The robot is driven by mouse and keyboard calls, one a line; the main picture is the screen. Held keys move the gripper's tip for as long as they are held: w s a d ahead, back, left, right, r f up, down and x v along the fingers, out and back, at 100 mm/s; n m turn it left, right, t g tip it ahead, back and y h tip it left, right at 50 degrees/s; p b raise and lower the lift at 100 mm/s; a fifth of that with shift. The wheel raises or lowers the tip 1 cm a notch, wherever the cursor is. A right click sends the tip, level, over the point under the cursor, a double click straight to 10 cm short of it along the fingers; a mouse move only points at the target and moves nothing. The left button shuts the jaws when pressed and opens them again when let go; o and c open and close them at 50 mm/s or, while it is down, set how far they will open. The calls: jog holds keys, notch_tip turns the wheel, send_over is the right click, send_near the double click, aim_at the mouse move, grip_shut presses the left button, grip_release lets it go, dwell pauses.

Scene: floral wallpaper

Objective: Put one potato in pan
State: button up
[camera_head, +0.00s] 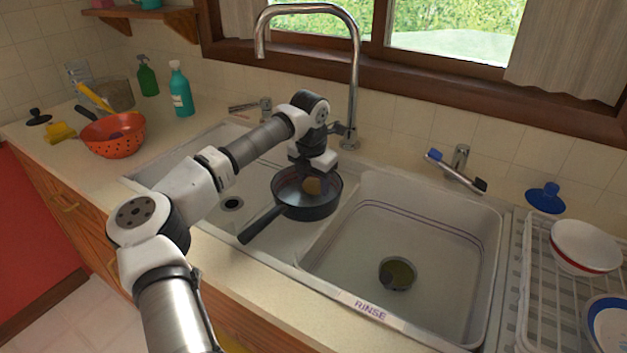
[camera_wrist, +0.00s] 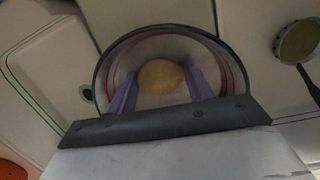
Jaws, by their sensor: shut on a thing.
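A dark pan (camera_head: 318,207) with a long black handle rests at the sinks, over the divider area, its handle pointing to the lower left. A brown potato (camera_head: 313,186) shows at the pan, just under my gripper (camera_head: 314,170). In the wrist view the potato (camera_wrist: 161,77) sits between my two purple fingers, and my gripper (camera_wrist: 160,88) is shut on it. The round rim of the pan (camera_wrist: 103,65) surrounds the potato and fingers in that view. I cannot tell whether the potato touches the pan's bottom.
A faucet (camera_head: 355,75) rises just behind the pan. The right sink basin (camera_head: 430,230) is empty around its drain. A red colander (camera_head: 112,146) and green bottles (camera_head: 181,92) stand on the left counter. A dish rack (camera_head: 540,290) with bowls is at the right.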

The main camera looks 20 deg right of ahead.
aim_at(312, 192)
jog(key=o, duration=1)
jog(key=shift+f, duration=0.15)
jog(key=r, duration=0.4)
jog(key=s+r+b, duration=0.1)
jog(key=r, duration=0.3)
jog(key=a+r, duration=0.1)
jog(key=r, duration=0.3)
jog(key=shift+s+a+r, duration=0.1)
jog(key=shift+s, duration=0.2)
